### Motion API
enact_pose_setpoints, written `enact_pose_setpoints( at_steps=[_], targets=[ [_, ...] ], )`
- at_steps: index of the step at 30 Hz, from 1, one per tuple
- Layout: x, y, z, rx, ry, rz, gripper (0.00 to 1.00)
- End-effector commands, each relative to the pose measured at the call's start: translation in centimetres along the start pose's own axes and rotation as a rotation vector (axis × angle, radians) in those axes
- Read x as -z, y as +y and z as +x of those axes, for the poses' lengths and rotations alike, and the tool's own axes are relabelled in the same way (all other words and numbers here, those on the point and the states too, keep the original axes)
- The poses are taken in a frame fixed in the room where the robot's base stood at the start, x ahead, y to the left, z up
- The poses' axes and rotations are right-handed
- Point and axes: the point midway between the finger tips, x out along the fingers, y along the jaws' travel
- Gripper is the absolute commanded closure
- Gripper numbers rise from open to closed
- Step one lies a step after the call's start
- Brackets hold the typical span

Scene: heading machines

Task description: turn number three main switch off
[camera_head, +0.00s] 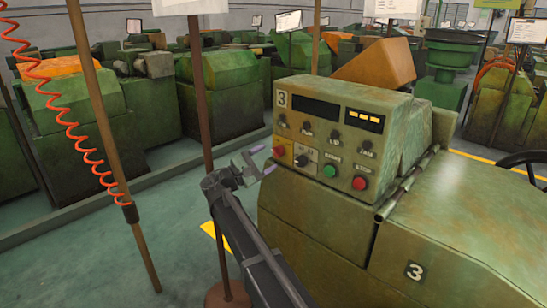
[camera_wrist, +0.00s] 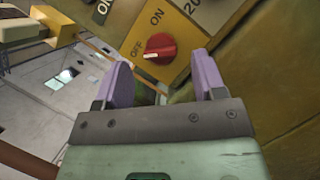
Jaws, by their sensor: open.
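The number three machine's control panel (camera_head: 325,140) faces me in the head view, marked with a "3" plate. Its main switch is a red knob (camera_head: 279,151) on a yellow plate at the panel's left edge. In the wrist view the red knob (camera_wrist: 160,46) sits beside OFF and ON labels, with a pale mark on its lower left side. I cannot tell its setting for sure. My gripper (camera_head: 264,160) is open and empty, just left of the switch. In the wrist view its purple fingers (camera_wrist: 163,78) point toward the knob, with the knob between and beyond the tips, apparently untouched.
A black selector (camera_head: 301,160), a green button (camera_head: 330,170) and a red button (camera_head: 360,183) sit close right of the switch. A brown post (camera_head: 202,110) stands left of my gripper. Another pole (camera_head: 105,130) with a red coiled cable is farther left. Green floor lies between.

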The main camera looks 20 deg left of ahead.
Motion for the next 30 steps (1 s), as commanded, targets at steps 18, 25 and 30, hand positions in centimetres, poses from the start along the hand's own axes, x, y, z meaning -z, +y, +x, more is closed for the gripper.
enact_pose_setpoints(
  at_steps=[18, 25, 30],
  targets=[
    [0.0, 0.0, -7.3, 0.0, 0.0, -0.001, 0.36],
    [0.0, 0.0, -7.2, 0.0, 0.001, 0.034, 0.36],
    [0.8, -7.4, -7.8, 0.278, 0.211, 0.251, 0.36]
  ],
)
